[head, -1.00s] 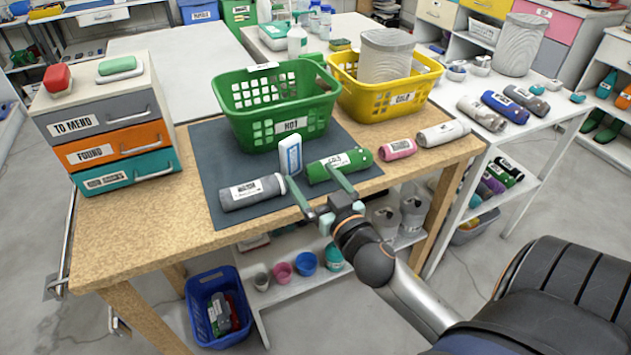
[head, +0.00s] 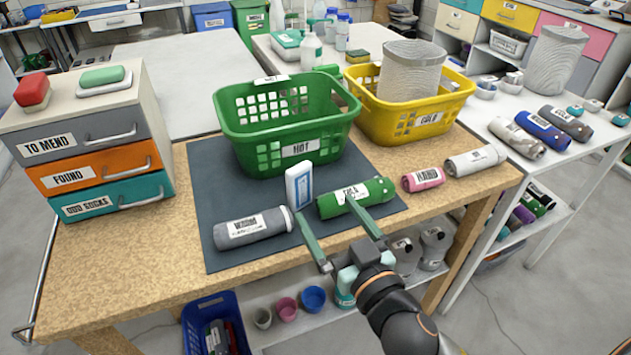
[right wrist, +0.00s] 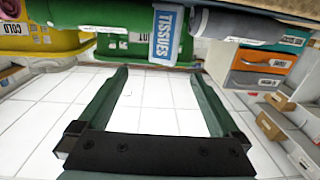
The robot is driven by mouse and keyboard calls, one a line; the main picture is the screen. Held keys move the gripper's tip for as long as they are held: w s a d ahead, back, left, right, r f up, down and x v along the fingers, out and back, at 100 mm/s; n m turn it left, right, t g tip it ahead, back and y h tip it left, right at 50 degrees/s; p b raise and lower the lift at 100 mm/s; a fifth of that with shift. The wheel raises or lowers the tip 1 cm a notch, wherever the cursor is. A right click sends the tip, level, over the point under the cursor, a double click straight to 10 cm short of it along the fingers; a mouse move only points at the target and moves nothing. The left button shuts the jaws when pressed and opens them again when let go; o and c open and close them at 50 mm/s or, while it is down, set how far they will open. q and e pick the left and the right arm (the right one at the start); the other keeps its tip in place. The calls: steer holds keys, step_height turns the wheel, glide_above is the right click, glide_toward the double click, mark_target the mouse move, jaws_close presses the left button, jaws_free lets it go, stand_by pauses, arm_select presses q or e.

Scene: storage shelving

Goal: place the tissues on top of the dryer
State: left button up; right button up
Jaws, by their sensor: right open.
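The tissues (head: 299,186) are a small white pack with a blue label, standing upright at the front part of the dark mat between a grey roll and a green roll. The pack also shows in the right wrist view (right wrist: 165,37), top centre, with "TISSUES" readable. My right gripper (head: 324,208) is open and empty at the table's front edge, its fingers pointing toward the pack. In the right wrist view the pack is beyond the two fingertips (right wrist: 160,74), not between them. My left gripper is not in view. I cannot make out a dryer in these frames.
The grey roll (head: 252,228) and green roll (head: 356,197) flank the pack closely. A green basket (head: 290,163) stands behind it, a yellow basket (head: 440,105) to the right. A drawer unit (head: 88,140) stands at the left. The wooden table front (head: 130,270) is clear at left.

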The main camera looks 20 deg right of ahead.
mark_target(301, 180)
steer(key=w, duration=0.4)
steer(key=w+p, duration=0.1)
steer(key=w, duration=0.1)
steer(key=shift+a+r, duration=0.1)
steer(key=shift+a, duration=0.25)
steer(key=shift+w+a+f, duration=0.1)
steer(key=shift+w+a, duration=0.05)
steer(key=shift+w, duration=0.8)
steer(key=shift+w+a+f, duration=0.15)
steer(key=shift+w, duration=0.85)
steer(key=shift+w+a+f, duration=0.1)
steer(key=shift+w+a, duration=0.05)
steer(key=shift+w, duration=0.8)
steer(key=c, duration=1.5)
